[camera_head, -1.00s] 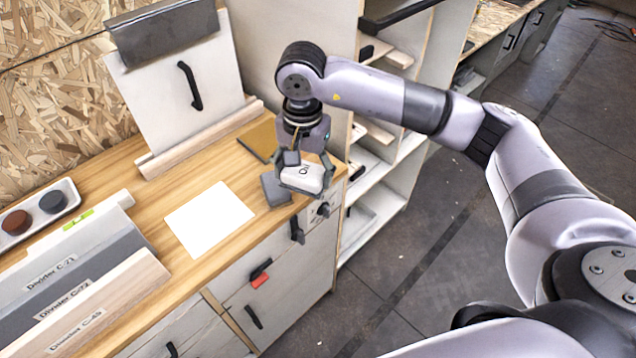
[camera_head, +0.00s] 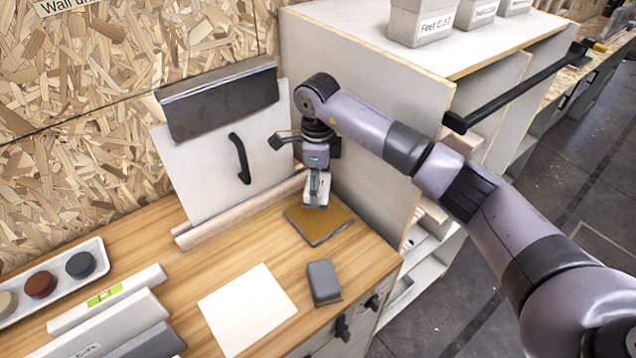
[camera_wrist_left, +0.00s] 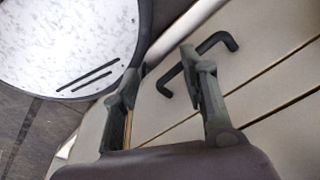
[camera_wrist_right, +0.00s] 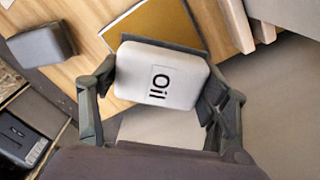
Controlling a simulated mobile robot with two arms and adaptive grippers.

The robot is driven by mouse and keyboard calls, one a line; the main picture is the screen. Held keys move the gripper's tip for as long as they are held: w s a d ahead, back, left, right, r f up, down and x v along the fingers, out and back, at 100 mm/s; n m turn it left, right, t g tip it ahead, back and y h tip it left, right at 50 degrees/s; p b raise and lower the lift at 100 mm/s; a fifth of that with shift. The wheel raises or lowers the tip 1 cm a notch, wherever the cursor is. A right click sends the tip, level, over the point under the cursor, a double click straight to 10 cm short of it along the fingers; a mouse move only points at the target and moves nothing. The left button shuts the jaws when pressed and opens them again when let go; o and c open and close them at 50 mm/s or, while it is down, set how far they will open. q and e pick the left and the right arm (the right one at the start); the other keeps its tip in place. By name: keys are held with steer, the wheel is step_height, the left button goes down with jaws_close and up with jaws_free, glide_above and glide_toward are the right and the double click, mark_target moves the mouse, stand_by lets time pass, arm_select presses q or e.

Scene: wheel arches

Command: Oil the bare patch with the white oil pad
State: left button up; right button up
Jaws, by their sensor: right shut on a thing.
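My right gripper (camera_head: 317,196) is shut on the white oil pad (camera_wrist_right: 158,76), whose face reads "Oil" in the right wrist view. The pad is over the back left part of a flat amber rectangle with a dark rim (camera_head: 326,226); I cannot tell if they touch. The bare patch appears to be the pale rectangle (camera_head: 247,308) flat on the wooden top, to the front left of the pad and apart from it. My left gripper (camera_wrist_left: 163,80) is open and empty in the left wrist view, away from the worktop items; the head view does not show it.
A grey block (camera_head: 323,282) stands right of the pale rectangle. A white panel with a black handle (camera_head: 222,165) leans behind the right gripper. A cabinet side (camera_head: 375,120) rises at the right.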

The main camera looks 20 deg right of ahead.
mark_target(318, 215)
steer(key=shift+s+f, duration=0.25)
steer(key=shift+s, duration=0.15)
steer(key=shift+f+b, duration=0.6)
steer(key=shift+f, duration=0.2)
step_height(318, 215, down, 4)
steer(key=shift+w+r+b, duration=0.15)
steer(key=shift+r+b, duration=0.05)
steer(key=shift+b, duration=0.7)
arm_select(q)
steer(key=shift+g, duration=0.3)
steer(key=s+f, duration=0.1)
steer(key=s, duration=0.1)
steer(key=s+f, duration=0.2)
steer(key=shift+s+f, duration=0.15)
steer(key=shift+s, duration=0.05)
steer(key=shift+w+f, duration=0.2)
steer(key=shift+w, duration=0.1)
arm_select(e)
steer(key=shift+f, duration=0.3)
arm_select(q)
steer(key=shift+f+b, duration=0.45)
steer(key=shift+b, duration=0.2)
arm_select(e)
steer(key=shift+f, duration=0.45)
